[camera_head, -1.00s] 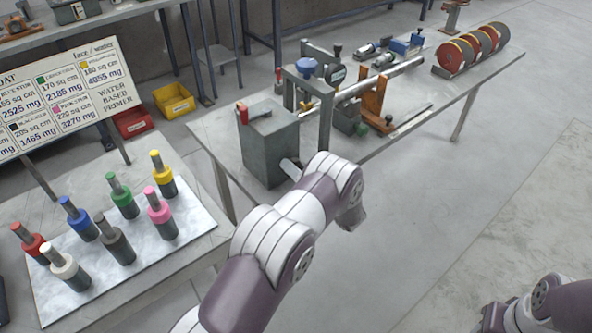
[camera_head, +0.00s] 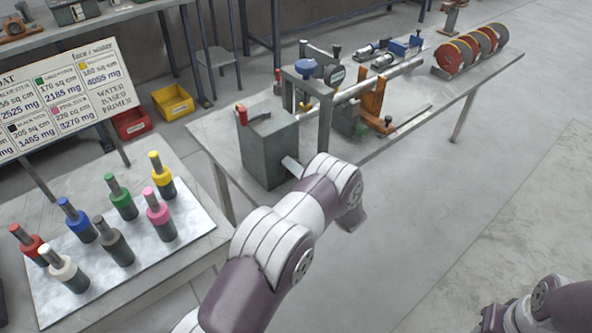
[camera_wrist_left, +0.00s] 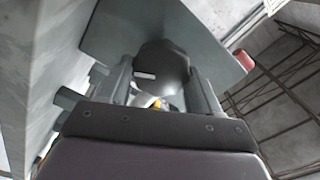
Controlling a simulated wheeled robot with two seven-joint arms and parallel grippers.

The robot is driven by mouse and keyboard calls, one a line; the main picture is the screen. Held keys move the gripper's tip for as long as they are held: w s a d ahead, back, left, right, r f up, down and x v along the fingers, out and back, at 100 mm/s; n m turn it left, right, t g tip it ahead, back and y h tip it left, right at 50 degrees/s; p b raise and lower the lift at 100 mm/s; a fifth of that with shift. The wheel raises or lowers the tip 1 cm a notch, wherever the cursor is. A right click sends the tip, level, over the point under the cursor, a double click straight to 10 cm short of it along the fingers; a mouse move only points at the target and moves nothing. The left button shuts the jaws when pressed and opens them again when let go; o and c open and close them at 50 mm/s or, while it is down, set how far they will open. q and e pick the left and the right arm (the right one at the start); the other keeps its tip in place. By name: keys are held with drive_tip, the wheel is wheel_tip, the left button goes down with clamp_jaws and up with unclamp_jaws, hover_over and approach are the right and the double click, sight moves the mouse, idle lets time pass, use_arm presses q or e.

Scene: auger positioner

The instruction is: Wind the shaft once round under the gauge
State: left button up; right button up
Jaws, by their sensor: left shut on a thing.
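The bright shaft (camera_head: 372,88) runs along the bench through a grey frame and an orange-brown support (camera_head: 373,104). A small round gauge (camera_head: 337,75) sits at the frame above the shaft. The grey housing box (camera_head: 268,155) stands at the shaft's near end, with a red piece on top. My left arm reaches to its near side, hiding most of the gripper in the head view. In the left wrist view my left gripper (camera_wrist_left: 162,78) is shut on a dark rounded part (camera_wrist_left: 165,66) against a grey plate.
Several coloured discs (camera_head: 470,50) stand at the bench's far end. A side table (camera_head: 195,235) holds several colour-capped cylinders near a sign board (camera_head: 70,90). Red and yellow bins (camera_head: 172,101) lie behind.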

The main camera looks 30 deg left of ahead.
use_arm(q)
drive_tip(key=shift+f, duration=0.1)
drive_tip(key=o, duration=1)
drive_tip(key=shift+d, duration=0.1)
drive_tip(key=b+v, duration=0.1)
drive_tip(key=v, duration=1.1)
drive_tip(key=shift+s+d, duration=0.2)
drive_tip(key=shift+d, duration=0.1)
